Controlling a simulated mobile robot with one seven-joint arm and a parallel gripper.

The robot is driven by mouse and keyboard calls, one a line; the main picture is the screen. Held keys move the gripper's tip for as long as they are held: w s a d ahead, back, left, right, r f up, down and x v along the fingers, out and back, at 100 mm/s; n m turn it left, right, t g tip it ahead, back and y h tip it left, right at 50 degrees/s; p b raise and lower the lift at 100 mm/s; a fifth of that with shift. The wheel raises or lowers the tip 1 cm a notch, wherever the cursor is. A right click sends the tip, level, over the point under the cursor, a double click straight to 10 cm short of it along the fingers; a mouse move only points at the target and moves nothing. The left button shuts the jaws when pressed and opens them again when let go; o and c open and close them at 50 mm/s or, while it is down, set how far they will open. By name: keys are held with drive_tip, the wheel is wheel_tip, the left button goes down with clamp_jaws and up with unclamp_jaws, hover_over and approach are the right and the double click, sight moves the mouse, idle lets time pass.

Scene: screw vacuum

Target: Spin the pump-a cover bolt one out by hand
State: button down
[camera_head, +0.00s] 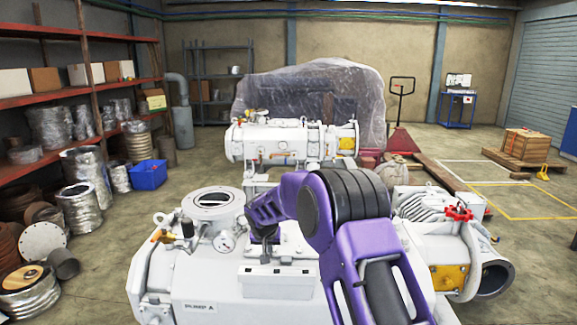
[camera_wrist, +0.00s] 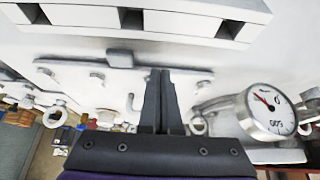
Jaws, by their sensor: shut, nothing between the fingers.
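Pump A (camera_head: 240,300) is a large white housing with its name on the front. In the wrist view a pale cover plate (camera_wrist: 115,85) lies on it, with small bolt heads such as one at the left (camera_wrist: 97,76). I cannot tell which is cover bolt one. My gripper (camera_wrist: 160,73) is shut and empty, its dark fingers side by side over the plate's right part; whether the tips touch a bolt there is hidden. In the head view my gripper (camera_head: 263,250) points down behind a white slotted box (camera_head: 276,281), and my purple arm hides part of the pump's top.
Ring-shaped lifting eyes (camera_wrist: 55,117) stand around the plate. A red handwheel (camera_head: 459,214) is at the right. Shelves (camera_head: 85,90) line the left wall.

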drive_tip(key=shift+w+d+f, duration=0.15)
drive_tip(key=shift+w+d, duration=0.05)
drive_tip(key=shift+w, duration=0.15)
idle(0.9)
drive_tip(key=shift+d+b, duration=0.9)
drive_tip(key=shift+b, duration=0.6)
idle(0.3)
drive_tip(key=shift+s+b, duration=0.35)
drive_tip(key=shift+b, duration=0.05)
wheel_tip(320, 180, up, 6)
drive_tip(key=p, duration=0.3)
drive_tip(key=shift+p, duration=0.3)
